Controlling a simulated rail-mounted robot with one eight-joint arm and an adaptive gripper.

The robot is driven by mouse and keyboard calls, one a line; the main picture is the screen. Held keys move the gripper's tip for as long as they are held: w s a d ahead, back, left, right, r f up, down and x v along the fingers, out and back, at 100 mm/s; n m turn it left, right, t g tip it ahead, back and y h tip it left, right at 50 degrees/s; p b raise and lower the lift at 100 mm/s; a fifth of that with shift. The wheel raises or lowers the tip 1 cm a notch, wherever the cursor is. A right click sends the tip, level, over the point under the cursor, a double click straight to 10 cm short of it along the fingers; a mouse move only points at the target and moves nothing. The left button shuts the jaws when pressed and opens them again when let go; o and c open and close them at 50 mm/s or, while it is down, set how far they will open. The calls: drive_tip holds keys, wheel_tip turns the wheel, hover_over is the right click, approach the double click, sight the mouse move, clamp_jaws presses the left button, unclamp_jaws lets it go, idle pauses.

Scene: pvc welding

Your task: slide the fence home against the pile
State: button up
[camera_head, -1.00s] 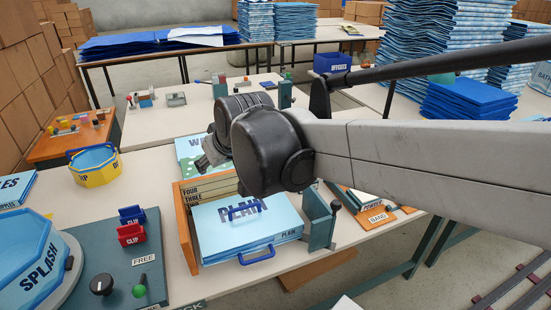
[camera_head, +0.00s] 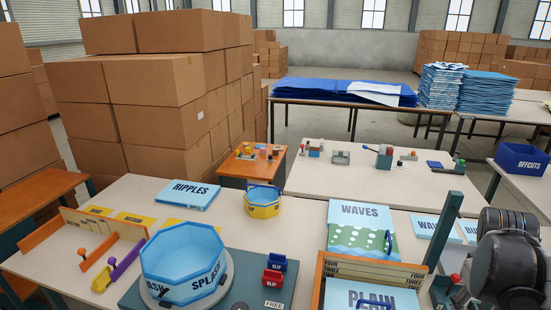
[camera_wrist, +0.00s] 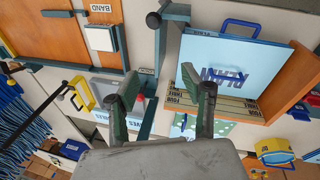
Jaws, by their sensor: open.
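A pile of light-blue PLAIN sheets (camera_head: 372,298) lies in an orange-sided wooden holder (camera_head: 318,280), cut off by the lower edge in the head view. In the wrist view the pile (camera_wrist: 232,62) has a blue handle (camera_wrist: 241,24) and lies right of my gripper (camera_wrist: 165,92). The gripper is open, with nothing between its fingers. In the wrist view a teal bar (camera_wrist: 160,48) runs beside the pile, with a visible gap. My fingers hide part of that area.
The BAND board (camera_wrist: 55,45) is at upper left in the wrist view. A yellow tub (camera_head: 262,202) stands on clear tabletop.

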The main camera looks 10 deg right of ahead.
drive_tip(key=shift+g, duration=0.5)
drive_tip(key=s+b+x, duration=0.1)
drive_tip(key=b+x, duration=0.2)
drive_tip(key=x, duration=0.1)
drive_tip(key=s+b+x, duration=0.1)
drive_tip(key=b+x, duration=0.3)
drive_tip(key=x, duration=0.1)
drive_tip(key=s+b+x, duration=0.1)
drive_tip(key=b+x, duration=0.3)
drive_tip(key=x, duration=0.1)
drive_tip(key=shift+s+a+f, duration=0.2)
drive_tip(key=shift+s+a, duration=0.05)
clamp_jaws()
